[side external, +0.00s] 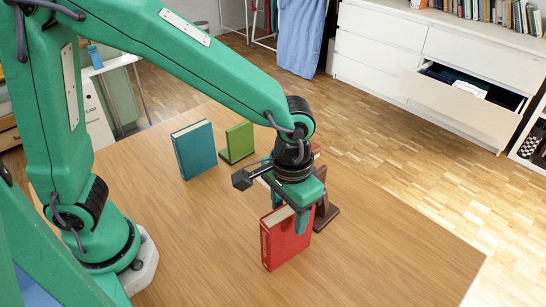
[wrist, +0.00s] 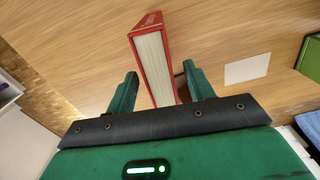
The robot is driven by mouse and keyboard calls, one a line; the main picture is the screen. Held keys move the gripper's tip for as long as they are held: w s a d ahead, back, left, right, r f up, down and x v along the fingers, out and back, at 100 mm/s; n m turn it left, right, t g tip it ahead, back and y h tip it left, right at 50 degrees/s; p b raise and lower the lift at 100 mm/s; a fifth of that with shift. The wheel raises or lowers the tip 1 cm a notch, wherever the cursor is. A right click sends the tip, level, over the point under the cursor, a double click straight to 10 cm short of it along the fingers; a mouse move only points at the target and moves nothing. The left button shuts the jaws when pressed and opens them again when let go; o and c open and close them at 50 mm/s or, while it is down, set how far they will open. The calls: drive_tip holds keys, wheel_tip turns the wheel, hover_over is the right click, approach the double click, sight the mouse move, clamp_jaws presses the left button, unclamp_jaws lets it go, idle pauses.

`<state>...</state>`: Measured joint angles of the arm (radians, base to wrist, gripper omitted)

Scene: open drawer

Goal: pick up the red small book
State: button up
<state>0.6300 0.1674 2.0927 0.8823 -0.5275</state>
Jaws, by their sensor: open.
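The red small book (side external: 284,241) stands upright on the wooden table in the side view, near the table's front middle. In the wrist view the red book (wrist: 148,45) shows its red cover edge and pale pages. My gripper (side external: 302,220) is pointed down at the book's top, with a finger in front of the red cover. In the wrist view my gripper (wrist: 160,90) is open, its two green fingers on either side of the book with gaps to it. The book's far part is hidden behind my gripper.
A teal book (side external: 194,150) and a green bookend (side external: 238,142) stand further back on the table. A dark brown bookend (side external: 326,212) stands close behind the red book. A pale flat rectangle (wrist: 247,69) lies on the table. The table's right side is clear.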

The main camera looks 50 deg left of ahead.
sight(287, 234)
drive_tip(key=shift+f, duration=1.35)
drive_tip(key=shift+r, duration=0.1)
clamp_jaws()
